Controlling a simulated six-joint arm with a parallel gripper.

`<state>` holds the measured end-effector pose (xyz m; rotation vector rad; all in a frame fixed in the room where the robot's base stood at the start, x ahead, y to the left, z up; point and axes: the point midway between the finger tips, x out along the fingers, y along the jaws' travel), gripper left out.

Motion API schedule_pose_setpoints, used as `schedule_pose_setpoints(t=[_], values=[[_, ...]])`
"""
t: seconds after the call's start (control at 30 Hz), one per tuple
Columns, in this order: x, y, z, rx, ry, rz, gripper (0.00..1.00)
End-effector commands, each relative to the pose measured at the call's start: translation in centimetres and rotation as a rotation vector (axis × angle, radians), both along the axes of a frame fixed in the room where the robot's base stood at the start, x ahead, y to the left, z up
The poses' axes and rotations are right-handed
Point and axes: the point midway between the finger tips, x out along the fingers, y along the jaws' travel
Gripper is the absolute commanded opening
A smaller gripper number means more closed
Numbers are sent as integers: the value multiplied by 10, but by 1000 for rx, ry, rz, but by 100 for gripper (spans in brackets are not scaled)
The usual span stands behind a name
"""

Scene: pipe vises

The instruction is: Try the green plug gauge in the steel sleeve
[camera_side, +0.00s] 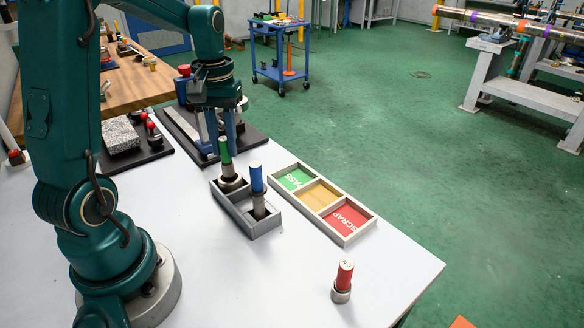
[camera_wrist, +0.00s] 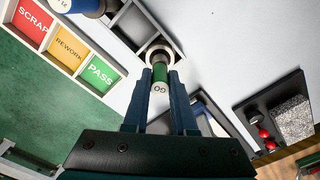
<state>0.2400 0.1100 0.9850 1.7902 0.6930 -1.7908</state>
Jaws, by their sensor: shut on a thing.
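The green plug gauge (camera_side: 225,151) is upright between the fingers of my gripper (camera_side: 222,136), which is shut on it. Its white "GO" end shows between the fingertips (camera_wrist: 160,82) in the wrist view. How deep the gauge sits is hidden.
A blue gauge (camera_side: 257,178) stands in the tray's front compartment. A three-part tray (camera_side: 319,194), marked PASS, REWORK and SCRAP, lies to the right. A red gauge (camera_side: 344,273) stands near the front table edge. A granite block (camera_side: 119,138) is at the left.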

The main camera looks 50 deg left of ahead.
Motion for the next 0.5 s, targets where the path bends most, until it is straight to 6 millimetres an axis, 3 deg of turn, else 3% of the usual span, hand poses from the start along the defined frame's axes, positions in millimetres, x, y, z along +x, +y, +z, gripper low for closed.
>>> schedule_pose_setpoints(t=[0.5], values=[[0,0,-6,0,0,0,0]])
